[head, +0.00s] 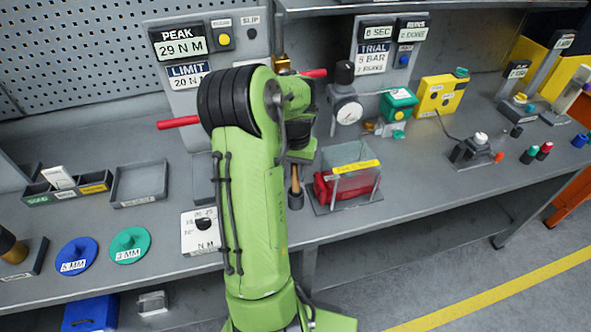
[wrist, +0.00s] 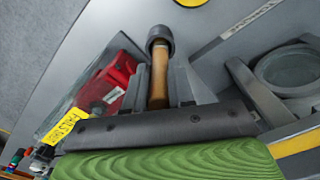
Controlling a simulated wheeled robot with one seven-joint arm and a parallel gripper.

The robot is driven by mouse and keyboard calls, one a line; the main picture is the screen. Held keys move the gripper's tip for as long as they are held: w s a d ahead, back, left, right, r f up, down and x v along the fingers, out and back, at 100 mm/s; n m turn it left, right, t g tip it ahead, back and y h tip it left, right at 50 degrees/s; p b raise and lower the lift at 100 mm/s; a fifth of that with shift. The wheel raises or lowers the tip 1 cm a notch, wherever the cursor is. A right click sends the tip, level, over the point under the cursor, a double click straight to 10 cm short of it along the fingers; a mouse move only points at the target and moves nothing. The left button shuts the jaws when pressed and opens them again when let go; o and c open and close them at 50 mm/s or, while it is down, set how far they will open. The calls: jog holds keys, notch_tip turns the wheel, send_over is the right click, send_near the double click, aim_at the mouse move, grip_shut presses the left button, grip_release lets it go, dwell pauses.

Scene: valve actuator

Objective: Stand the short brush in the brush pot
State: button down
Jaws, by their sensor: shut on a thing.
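The short brush (wrist: 159,85) has a wooden handle and a dark round end. My gripper (wrist: 160,88) is shut on the handle, with one grey finger on each side. The dark end points away from the gripper in the wrist view. In the head view, the brush (head: 295,176) hangs upright below my wrist, dark end down, just left of the clear box. I cannot tell whether the dark end touches the bench. I cannot make out the brush pot for certain. A grey round-rimmed thing (wrist: 287,70) stands apart from the brush at the right of the wrist view.
A clear box with a red thing inside (head: 347,183) stands close to the brush, with a yellow label on top. It also shows in the wrist view (wrist: 116,82). A gauge (head: 346,110) stands behind. A white dial plate (head: 201,231) lies left of my arm.

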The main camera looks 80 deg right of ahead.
jog(key=c, duration=0.9)
grip_release()
notch_tip(320, 180, up, 16)
jog(key=p, duration=0.3)
jog(key=shift+p, duration=0.3)
